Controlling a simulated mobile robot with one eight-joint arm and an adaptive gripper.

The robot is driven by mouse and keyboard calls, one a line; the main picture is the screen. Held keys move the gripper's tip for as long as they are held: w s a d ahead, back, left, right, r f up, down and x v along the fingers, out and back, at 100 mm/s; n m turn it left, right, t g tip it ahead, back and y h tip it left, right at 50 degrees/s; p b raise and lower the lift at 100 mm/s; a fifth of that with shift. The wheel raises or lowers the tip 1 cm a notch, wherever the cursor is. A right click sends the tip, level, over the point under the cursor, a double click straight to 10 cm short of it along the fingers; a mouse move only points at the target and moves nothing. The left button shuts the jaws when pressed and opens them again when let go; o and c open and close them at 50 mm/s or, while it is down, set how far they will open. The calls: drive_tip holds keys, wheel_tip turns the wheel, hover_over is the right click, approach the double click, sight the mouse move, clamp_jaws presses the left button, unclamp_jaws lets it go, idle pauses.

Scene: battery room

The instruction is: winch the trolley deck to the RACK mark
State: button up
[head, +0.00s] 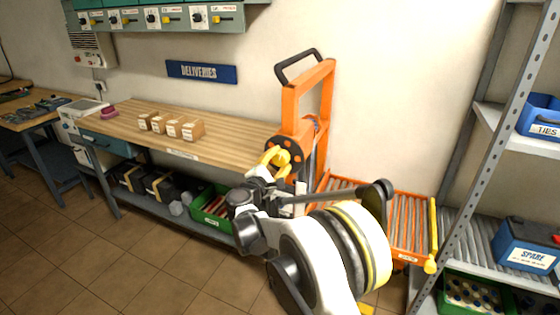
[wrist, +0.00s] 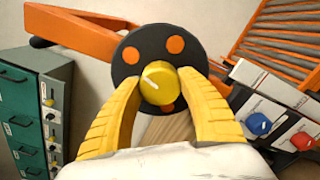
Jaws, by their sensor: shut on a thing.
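The orange trolley (head: 291,105) stands against the wall with a black handle on top. Its roller deck (head: 411,228) lies low at the right, beside the rack. A dark round winch disc (head: 271,146) with orange spots sits on the mast; it also shows in the wrist view (wrist: 128,58). My gripper (head: 273,158) has its yellow fingers shut on the yellow knob (wrist: 158,86) of the disc, one finger on each side. The knob has a white line on its face. I cannot make out the RACK mark; my arm hides the lower mast.
A wooden bench (head: 240,133) with several small boxes stands left of the trolley. A green crate (head: 211,209) is below it. The metal rack (head: 492,152) at right holds a blue SPARE box (head: 527,245). Tiled floor (head: 75,245) is clear at front left.

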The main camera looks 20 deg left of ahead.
drive_tip(key=n, duration=1)
drive_tip(key=shift+n, duration=2.1)
drive_tip(key=o, duration=1.2)
drive_tip(key=s, duration=0.8)
drive_tip(key=s+a, duration=0.1)
drive_tip(key=s, duration=0.3)
